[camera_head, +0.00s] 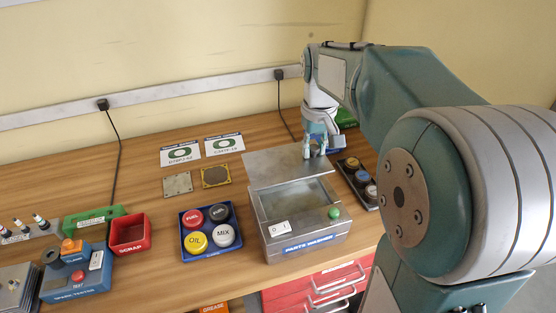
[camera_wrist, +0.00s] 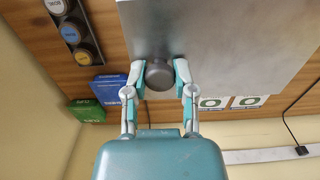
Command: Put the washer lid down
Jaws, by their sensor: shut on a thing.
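The parts washer (camera_head: 308,240) is a grey metal box with a blue front label, a white switch and a green button. Its lid (camera_head: 280,167) is a flat grey plate, raised and tilted back at the rear, so the basin (camera_head: 295,200) shows open. My gripper (camera_head: 314,150) is at the lid's far edge. In the wrist view my gripper (camera_wrist: 160,78) is shut on the round grey lid knob (camera_wrist: 159,75), one finger on each side. The lid (camera_wrist: 220,40) fills much of that view.
A blue tray (camera_head: 183,243) with several coloured caps stands left of the washer, with a red scrap bin (camera_head: 130,233) and a spark tester (camera_head: 75,283) further left. A dark strip of round caps (camera_head: 371,203) lies close to the right.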

